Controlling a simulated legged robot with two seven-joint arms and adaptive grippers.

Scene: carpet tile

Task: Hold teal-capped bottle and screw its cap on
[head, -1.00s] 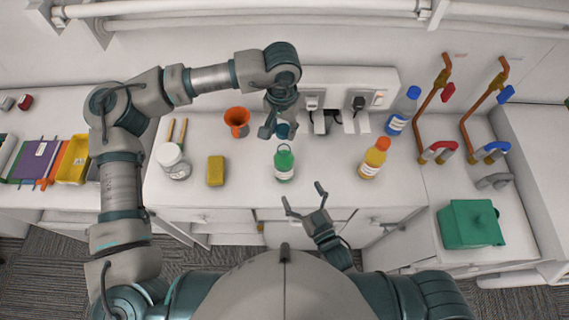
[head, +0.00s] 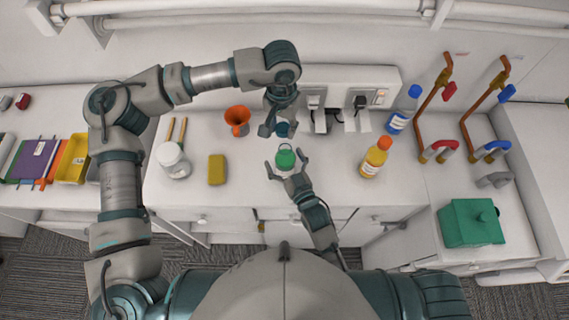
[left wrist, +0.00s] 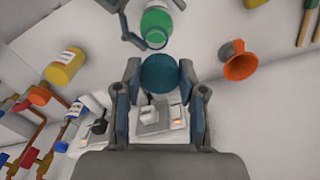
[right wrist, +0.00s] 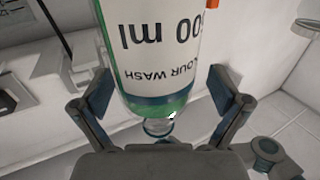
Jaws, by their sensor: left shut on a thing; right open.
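The green bottle (head: 285,157) stands on the counter with its white label partly hidden by my right gripper. My right gripper (head: 287,165) is open, with one finger on each side of the bottle; the label fills the space ahead of the fingers in the right wrist view (right wrist: 155,45). Gaps show between the fingers and the bottle there. My left gripper (head: 279,131) is shut on a round teal cap (left wrist: 158,73), behind the bottle in the head view. The cap is apart from the bottle, whose open-looking neck shows in the left wrist view.
An orange funnel (head: 237,118), yellow sponge (head: 217,169) and white jar (head: 172,158) stand to the left. An orange-capped yellow bottle (head: 374,158) and a blue bottle (head: 402,112) stand to the right.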

